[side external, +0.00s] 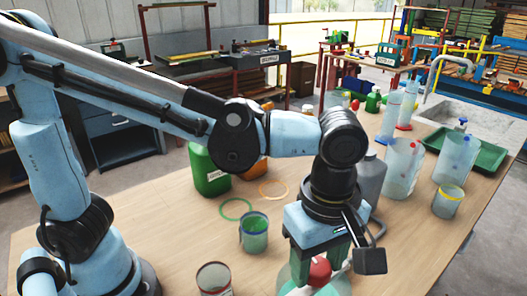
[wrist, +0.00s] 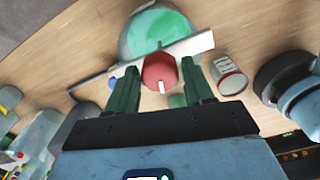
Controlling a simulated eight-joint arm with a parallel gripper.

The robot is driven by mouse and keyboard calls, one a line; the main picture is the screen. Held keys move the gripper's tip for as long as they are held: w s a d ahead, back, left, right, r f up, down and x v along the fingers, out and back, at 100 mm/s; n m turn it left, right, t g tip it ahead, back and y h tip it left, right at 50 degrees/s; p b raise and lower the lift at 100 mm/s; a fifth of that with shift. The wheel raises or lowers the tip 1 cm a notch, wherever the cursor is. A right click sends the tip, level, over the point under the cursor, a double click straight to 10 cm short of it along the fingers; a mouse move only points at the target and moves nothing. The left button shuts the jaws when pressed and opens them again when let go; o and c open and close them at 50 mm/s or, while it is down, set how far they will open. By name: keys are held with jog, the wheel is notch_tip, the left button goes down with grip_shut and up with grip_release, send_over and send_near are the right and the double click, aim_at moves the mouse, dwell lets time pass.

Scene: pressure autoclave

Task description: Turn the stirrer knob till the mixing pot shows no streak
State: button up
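The red stirrer knob (wrist: 160,72) has a white mark and sits between the two dark green fingers of my gripper (wrist: 160,66) in the wrist view. A gap shows on each side of the knob, so the gripper is open around it. A pale bar (wrist: 190,46) crosses behind the knob. The mixing pot (wrist: 158,30) is a clear round vessel with green contents; no distinct streak can be made out. In the side view, my gripper (side external: 318,262) points down at the red knob (side external: 319,270). The pot (side external: 337,287) is cut off by the frame's bottom edge.
A cup with green contents (side external: 254,236) and a red-rimmed cup (side external: 213,280) stand left of the pot on the wooden table (side external: 180,240). A grey bottle (side external: 370,178) stands close behind my gripper. Clear beakers (side external: 403,165) and a green tray (side external: 490,157) are farther right.

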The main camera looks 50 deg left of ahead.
jog(key=c, duration=0.7)
